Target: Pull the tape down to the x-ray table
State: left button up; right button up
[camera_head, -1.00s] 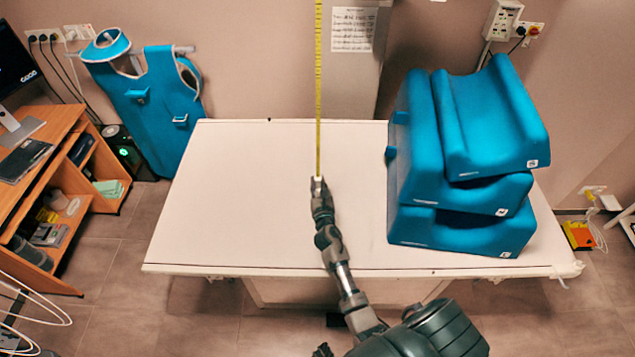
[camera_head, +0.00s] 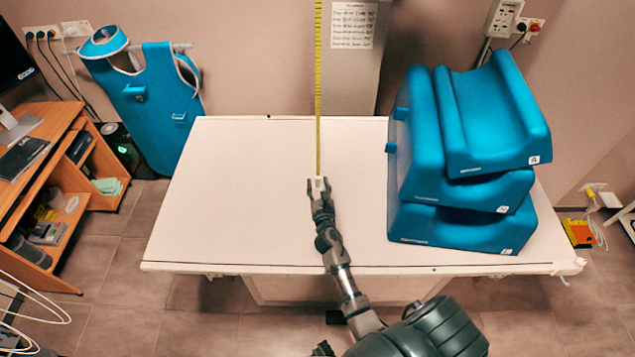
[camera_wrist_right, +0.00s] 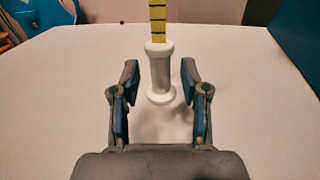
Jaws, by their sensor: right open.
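A yellow tape (camera_head: 318,95) with dark marks hangs straight down over the white x-ray table (camera_head: 250,190). A small white spool-shaped handle (camera_head: 319,182) is at its lower end. In the right wrist view the handle (camera_wrist_right: 159,75) stands upright under the tape (camera_wrist_right: 157,18), with its lower end at or close to the table top. My right gripper (camera_head: 320,187) is open, its fingers spread on either side of the handle. In the wrist view the gripper (camera_wrist_right: 158,82) shows gaps between both fingers and the handle. My left gripper is out of view.
Blue foam cushions (camera_head: 460,205) are stacked on the right of the table. A blue lead apron (camera_head: 155,105) hangs on the wall at the left, above the floor. A wooden desk (camera_head: 60,190) stands at far left. The table's left half is clear.

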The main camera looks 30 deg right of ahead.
jog(key=v, duration=1)
jog(key=shift+s+a+f, duration=0.1)
jog(key=shift+s+a, duration=0.05)
jog(key=shift+s, duration=0.1)
